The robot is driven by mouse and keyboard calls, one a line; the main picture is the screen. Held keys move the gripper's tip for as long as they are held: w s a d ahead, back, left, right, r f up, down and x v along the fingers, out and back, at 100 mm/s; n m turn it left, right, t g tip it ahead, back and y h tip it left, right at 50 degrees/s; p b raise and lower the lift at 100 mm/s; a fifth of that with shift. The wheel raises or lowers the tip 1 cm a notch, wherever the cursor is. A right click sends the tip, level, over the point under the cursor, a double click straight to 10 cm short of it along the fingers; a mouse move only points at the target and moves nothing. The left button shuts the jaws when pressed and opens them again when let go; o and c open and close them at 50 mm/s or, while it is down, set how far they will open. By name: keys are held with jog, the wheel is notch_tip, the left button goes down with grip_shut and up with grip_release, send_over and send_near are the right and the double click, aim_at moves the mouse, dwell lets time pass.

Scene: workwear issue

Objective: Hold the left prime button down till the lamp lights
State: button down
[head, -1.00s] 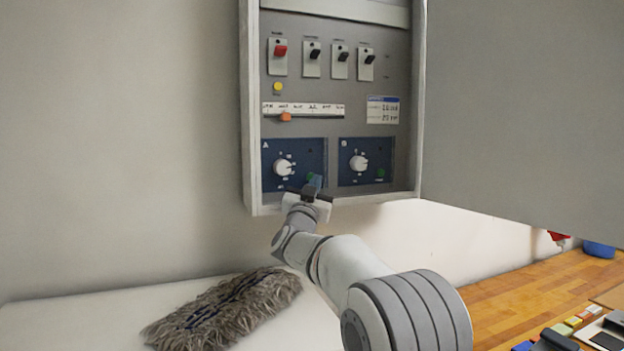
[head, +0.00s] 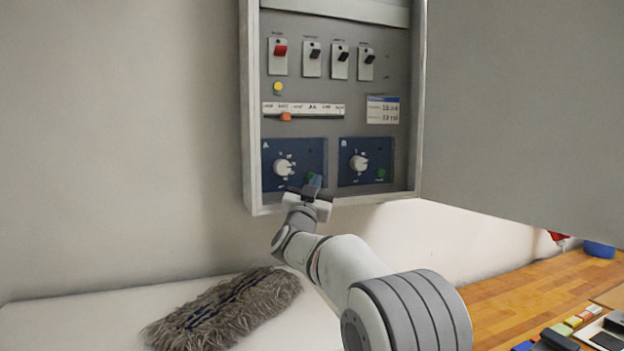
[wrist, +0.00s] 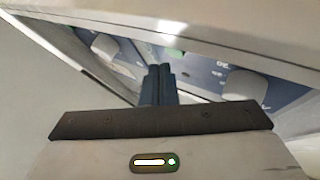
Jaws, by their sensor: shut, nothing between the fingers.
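The left blue panel (head: 270,180), marked A, has a white knob (head: 283,168). Its green prime button (head: 311,175) is mostly hidden behind my fingertips. My gripper (head: 315,181) is shut and empty, with its tips at this button; I cannot tell whether the button is pressed in. In the wrist view the shut fingers (wrist: 159,72) point up at the panels, with a green patch (wrist: 173,52) just beyond them. I cannot make out a lit lamp on panel A.
The right panel B (head: 348,180) has its own knob (head: 358,163) and green button (head: 381,174). The cabinet's lower rim (head: 355,201) runs close to my gripper. Switches and an orange slider (head: 286,117) sit above. A shaggy grey mop pad (head: 225,308) lies below.

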jog(key=shift+w+a, duration=0.1)
jog(key=shift+w, duration=0.1)
jog(key=shift+w+a, duration=0.1)
jog(key=shift+w, duration=0.15)
jog(key=shift+w+a+p, duration=0.15)
jog(key=shift+w+p, duration=0.2)
dwell(0.8)
jog(key=shift+s, duration=0.1)
dwell(1.8)
jog(key=shift+s+d+b, duration=0.35)
jog(key=shift+s+b, duration=0.3)
jog(key=shift+b, duration=0.2)
jog(key=shift+s, duration=0.1)
jog(key=s+b, duration=0.1)
jog(key=s+d+b, duration=0.1)
jog(key=s, duration=0.1)
jog(key=s+d+b, duration=0.1)
jog(key=b, duration=0.1)
jog(key=shift+s, duration=0.25)
